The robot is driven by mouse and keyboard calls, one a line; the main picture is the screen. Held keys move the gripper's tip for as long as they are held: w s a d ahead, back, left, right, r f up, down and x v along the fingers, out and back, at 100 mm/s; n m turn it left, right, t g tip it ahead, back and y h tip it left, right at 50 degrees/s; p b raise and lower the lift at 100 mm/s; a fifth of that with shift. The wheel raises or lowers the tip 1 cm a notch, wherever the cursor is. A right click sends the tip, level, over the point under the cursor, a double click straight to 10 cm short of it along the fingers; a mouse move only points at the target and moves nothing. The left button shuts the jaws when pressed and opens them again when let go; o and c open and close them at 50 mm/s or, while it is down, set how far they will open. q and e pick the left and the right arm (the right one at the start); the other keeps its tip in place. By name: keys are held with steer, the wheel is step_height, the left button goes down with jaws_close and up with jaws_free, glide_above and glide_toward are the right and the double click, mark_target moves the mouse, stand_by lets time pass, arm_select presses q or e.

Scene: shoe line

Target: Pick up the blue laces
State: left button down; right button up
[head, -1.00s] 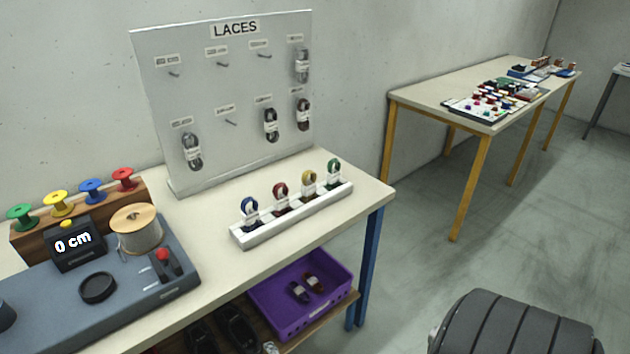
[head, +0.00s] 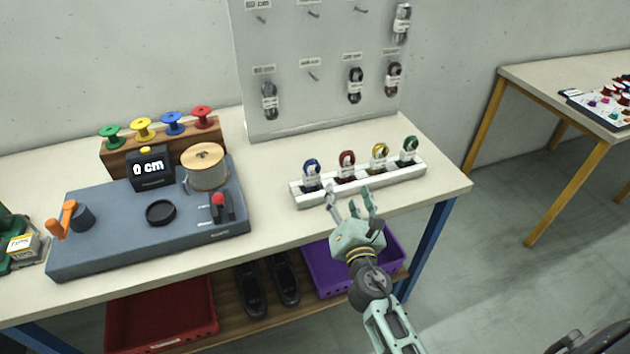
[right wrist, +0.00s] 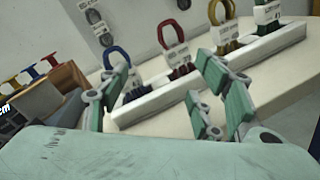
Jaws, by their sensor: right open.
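The blue laces (head: 311,172) stand upright as a banded loop at the left end of a white holder (head: 379,183) on the table. In the right wrist view the blue laces (right wrist: 115,57) show at upper left, partly behind a finger. Red laces (head: 346,163), yellow laces (head: 379,156) and green laces (head: 408,149) stand in the same holder. My right gripper (head: 352,196) is open and empty, just in front of the holder near the blue and red laces. In the right wrist view its fingers (right wrist: 160,95) are spread, apart from the laces. My left gripper is not in view.
A grey lace board (head: 320,110) with hooks and dark laces stands behind the holder. A blue-grey measuring machine (head: 120,225) with a spool sits at left. A purple crate (head: 325,278), black shoes and a red tray (head: 165,315) are on the shelf below.

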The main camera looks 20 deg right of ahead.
mark_target(313, 177)
steer(key=w+a+n+y, duration=0.1)
steer(key=n, duration=0.1)
steer(key=w+a+n+y, duration=0.1)
steer(key=a+n, duration=0.1)
steer(key=n, duration=0.1)
steer(key=w+a+f+n+y, duration=0.1)
steer(key=a+n+y, duration=0.1)
steer(key=n, duration=0.1)
steer(key=shift+w, duration=0.25)
steer(key=shift+w+a+n, duration=0.1)
steer(key=shift+w+n, duration=0.2)
steer(key=w, duration=0.7)
steer(key=shift+r, duration=0.25)
steer(key=shift+c, duration=0.3)
steer(key=c, duration=1.1)
steer(key=shift+r, duration=0.1)
